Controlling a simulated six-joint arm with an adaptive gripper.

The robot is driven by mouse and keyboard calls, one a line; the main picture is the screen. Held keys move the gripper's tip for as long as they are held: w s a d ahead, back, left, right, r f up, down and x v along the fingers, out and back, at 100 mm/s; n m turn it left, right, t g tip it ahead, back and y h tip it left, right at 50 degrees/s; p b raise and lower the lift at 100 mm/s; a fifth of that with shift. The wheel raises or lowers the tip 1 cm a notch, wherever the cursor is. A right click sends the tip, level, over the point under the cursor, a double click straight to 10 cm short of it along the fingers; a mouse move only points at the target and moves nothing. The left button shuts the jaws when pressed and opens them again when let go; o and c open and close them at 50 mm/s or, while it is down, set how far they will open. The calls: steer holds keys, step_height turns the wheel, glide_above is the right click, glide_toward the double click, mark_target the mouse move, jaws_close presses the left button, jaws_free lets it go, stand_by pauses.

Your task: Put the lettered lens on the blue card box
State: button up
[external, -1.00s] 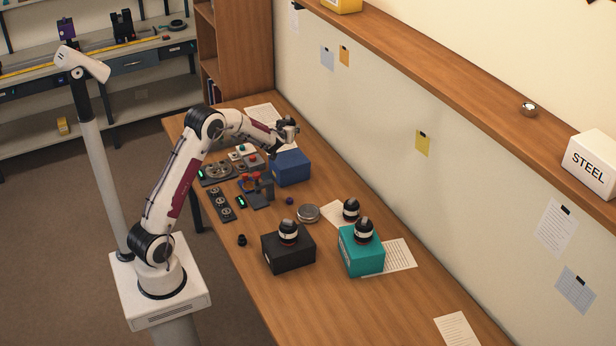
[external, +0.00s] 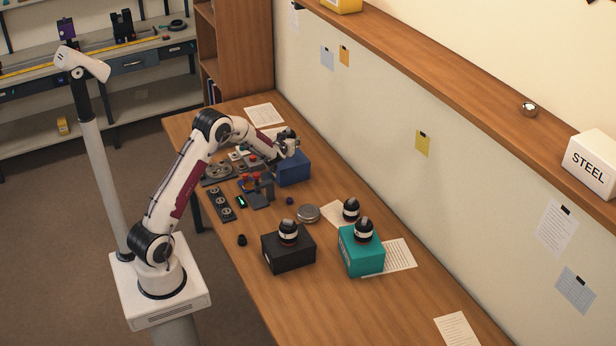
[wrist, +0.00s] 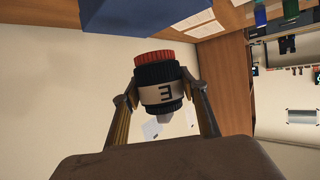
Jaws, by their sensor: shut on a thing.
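My gripper (external: 288,148) is shut on a dark lens (wrist: 158,75) with a red ring at one end and a pale band bearing a character like an E or 3. In the wrist view the lens sits between both fingers. The blue card box (external: 294,171) stands on the table just below my gripper; its side also shows in the wrist view (wrist: 140,14). A gap shows between the red end and the box there. In the external view my gripper mostly hides the lens and part of the box top.
A black box (external: 288,252) and a teal box (external: 361,255) each carry a dark lens. Another lens (external: 351,210) stands behind them near a round metal tin (external: 308,213). Small devices crowd the table left of the blue box.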

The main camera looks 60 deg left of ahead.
mark_target(289, 159)
steer(key=shift+f, duration=0.4)
steer(key=shift+f, duration=1.85)
steer(key=shift+f, duration=0.15)
steer(key=shift+f, duration=0.15)
steer(key=shift+s+d+f, duration=0.1)
steer(key=shift+f, duration=0.5)
steer(key=o, duration=1.6)
steer(key=shift+f, duration=0.15)
steer(key=shift+r, duration=0.25)
steer(key=shift+r, duration=0.15)
